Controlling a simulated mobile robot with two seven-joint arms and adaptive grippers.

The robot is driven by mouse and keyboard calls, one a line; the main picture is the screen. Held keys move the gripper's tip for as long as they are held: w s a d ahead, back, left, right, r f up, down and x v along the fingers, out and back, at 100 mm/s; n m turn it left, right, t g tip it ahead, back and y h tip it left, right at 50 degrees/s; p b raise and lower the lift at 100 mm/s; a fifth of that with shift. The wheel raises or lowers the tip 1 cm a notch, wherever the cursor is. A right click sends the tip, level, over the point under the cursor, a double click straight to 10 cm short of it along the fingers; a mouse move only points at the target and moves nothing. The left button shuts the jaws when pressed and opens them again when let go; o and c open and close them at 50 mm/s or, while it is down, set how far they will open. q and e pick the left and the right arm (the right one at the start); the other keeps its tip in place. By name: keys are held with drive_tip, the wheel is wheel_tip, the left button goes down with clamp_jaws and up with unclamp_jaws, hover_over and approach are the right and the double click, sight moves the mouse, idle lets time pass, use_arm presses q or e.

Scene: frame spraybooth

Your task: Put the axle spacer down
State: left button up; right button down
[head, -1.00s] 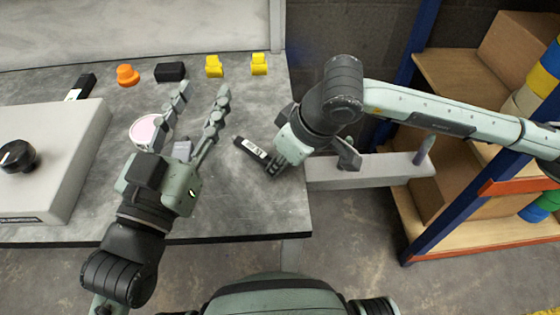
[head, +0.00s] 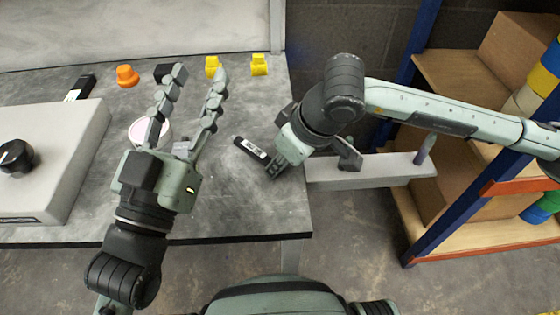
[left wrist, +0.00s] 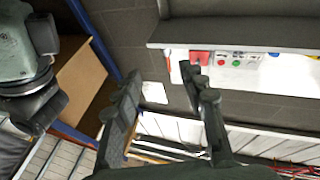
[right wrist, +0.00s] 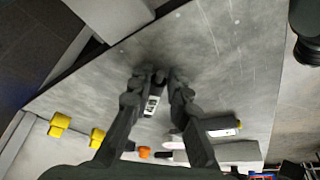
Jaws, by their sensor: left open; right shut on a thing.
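The axle spacer, which I take to be the black bar with a white label (head: 250,147), is at the right end of the grey table. My right gripper (head: 274,172) is shut on its near end. In the right wrist view the spacer (right wrist: 152,103) runs between the fingertips (right wrist: 156,78), close over the tabletop. I cannot tell whether it touches the table. My left gripper (head: 200,74) is open and empty, raised over the table's middle. It also shows open in the left wrist view (left wrist: 160,74).
The table (head: 240,205) is bare around the spacer. A round white dish (head: 138,132) is partly hidden behind my left gripper. Yellow pieces (head: 259,65), an orange piece (head: 127,76) and a black block (head: 163,72) line the back. A grey box with a knob (head: 50,150) stands left.

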drive_tip(key=shift+s+f+b, duration=0.15)
drive_tip(key=shift+f+b, duration=0.15)
drive_tip(key=shift+f, duration=0.35)
drive_tip(key=c, duration=1.5)
unclamp_jaws()
use_arm(q)
drive_tip(key=shift+s+r+t, duration=0.2)
drive_tip(key=shift+r+t, duration=0.15)
drive_tip(key=shift+r, duration=0.15)
drive_tip(key=shift+s+r+t, duration=0.2)
drive_tip(key=shift+r+t, duration=0.15)
drive_tip(key=shift+r, duration=0.1)
use_arm(e)
drive_tip(key=shift+o, duration=0.3)
drive_tip(key=shift+f, duration=0.15)
use_arm(q)
drive_tip(key=shift+f, duration=0.15)
use_arm(e)
drive_tip(key=shift+d, duration=0.15)
